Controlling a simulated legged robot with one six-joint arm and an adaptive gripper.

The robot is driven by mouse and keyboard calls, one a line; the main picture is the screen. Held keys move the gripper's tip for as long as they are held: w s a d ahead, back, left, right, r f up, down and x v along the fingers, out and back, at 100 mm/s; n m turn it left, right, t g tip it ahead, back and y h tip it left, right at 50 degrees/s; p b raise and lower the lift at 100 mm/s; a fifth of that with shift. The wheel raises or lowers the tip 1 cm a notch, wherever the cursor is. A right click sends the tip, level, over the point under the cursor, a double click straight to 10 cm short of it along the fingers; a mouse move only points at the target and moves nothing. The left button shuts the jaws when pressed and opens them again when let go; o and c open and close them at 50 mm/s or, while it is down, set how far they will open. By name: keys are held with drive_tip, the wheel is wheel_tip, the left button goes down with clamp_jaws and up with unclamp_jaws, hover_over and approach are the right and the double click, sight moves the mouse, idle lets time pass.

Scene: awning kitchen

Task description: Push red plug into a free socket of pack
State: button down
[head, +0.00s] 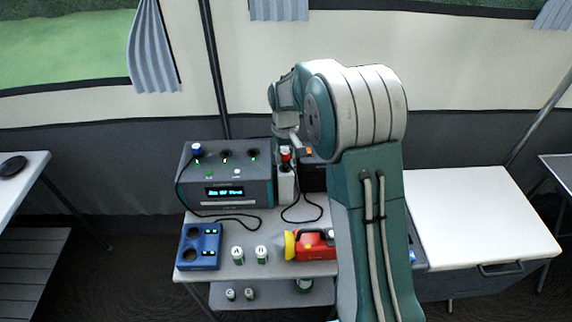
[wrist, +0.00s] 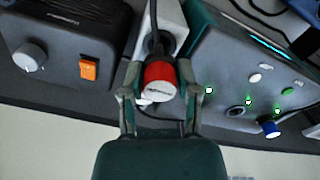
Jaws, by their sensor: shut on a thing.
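The red plug (wrist: 160,82) is between the fingertips of my gripper (wrist: 158,75), its cap facing the wrist camera. It also shows small in the head view (head: 286,154), above a white block (head: 286,188). A dark cable runs from it. I cannot tell whether the plug touches the block. The grey-and-teal pack (head: 228,195) stands left of the plug in the head view, its screen lit. A blue plug (head: 197,149) sits in its left socket. Its middle socket (head: 225,153) and right socket (head: 253,153) look empty, with green lights beside them.
A black device (wrist: 55,50) with a knob and an orange switch is on the block's other side. My arm hides the table's right part.

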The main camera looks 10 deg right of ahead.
drive_tip(key=shift+r, duration=0.2)
drive_tip(key=shift+r, duration=0.25)
drive_tip(key=shift+w+a+r, duration=0.25)
drive_tip(key=shift+r, duration=0.4)
drive_tip(key=shift+w+a+r, duration=0.2)
drive_tip(key=shift+w+r, duration=0.05)
drive_tip(key=shift+r, duration=0.35)
approach(253, 147)
drive_tip(key=s+f, duration=0.1)
drive_tip(key=s, duration=0.2)
drive_tip(key=shift+w+a+f, duration=0.1)
drive_tip(key=shift+w+f, duration=0.1)
drive_tip(key=shift+f, duration=0.65)
drive_tip(key=shift+w+a+f, duration=0.1)
drive_tip(key=shift+w+f, duration=0.1)
drive_tip(key=shift+f, duration=0.65)
drive_tip(key=shift+s+f, duration=0.1)
drive_tip(key=shift+f, duration=1.55)
drive_tip(key=shift+c, duration=1.3)
unclamp_jaws()
